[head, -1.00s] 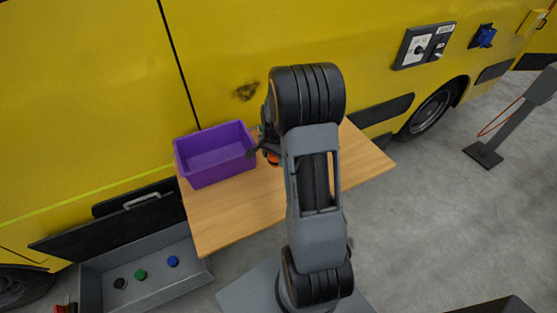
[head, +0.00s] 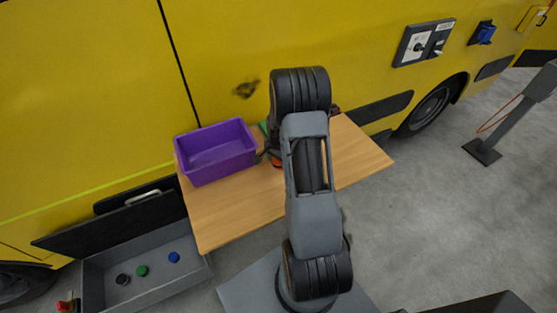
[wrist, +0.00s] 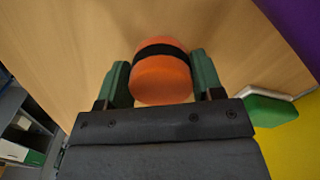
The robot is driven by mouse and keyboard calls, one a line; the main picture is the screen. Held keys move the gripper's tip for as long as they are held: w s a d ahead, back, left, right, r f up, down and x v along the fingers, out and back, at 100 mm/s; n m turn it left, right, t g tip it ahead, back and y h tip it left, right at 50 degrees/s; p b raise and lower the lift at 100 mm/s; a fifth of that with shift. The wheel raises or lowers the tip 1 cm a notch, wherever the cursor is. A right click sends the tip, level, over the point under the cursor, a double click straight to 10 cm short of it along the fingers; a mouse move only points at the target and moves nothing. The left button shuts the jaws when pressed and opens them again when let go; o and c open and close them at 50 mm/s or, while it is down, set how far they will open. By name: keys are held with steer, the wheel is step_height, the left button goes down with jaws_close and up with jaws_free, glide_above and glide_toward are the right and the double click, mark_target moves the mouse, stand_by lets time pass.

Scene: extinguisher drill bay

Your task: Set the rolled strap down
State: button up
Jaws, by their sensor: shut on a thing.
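The rolled strap is an orange roll with a black band, seen in the wrist view (wrist: 161,78) between the green-padded fingers. My gripper (wrist: 163,84) is shut on it, one finger at each side. In the head view a bit of the orange strap (head: 276,163) shows beside my arm, which hides most of it and the gripper. The strap is over the wooden table (head: 225,215), right of the purple bin. I cannot tell whether it touches the tabletop.
The purple bin (head: 215,152) stands at the table's back left. A green object (wrist: 270,110) lies near the yellow vehicle side (head: 90,90). An open grey drawer (head: 110,285) with small coloured discs is at lower left. The table's front and right look clear.

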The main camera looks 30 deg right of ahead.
steer(key=shift+f, duration=0.1)
steer(key=shift+f, duration=0.15)
steer(key=o, duration=1)
steer(key=shift+o, duration=0.2)
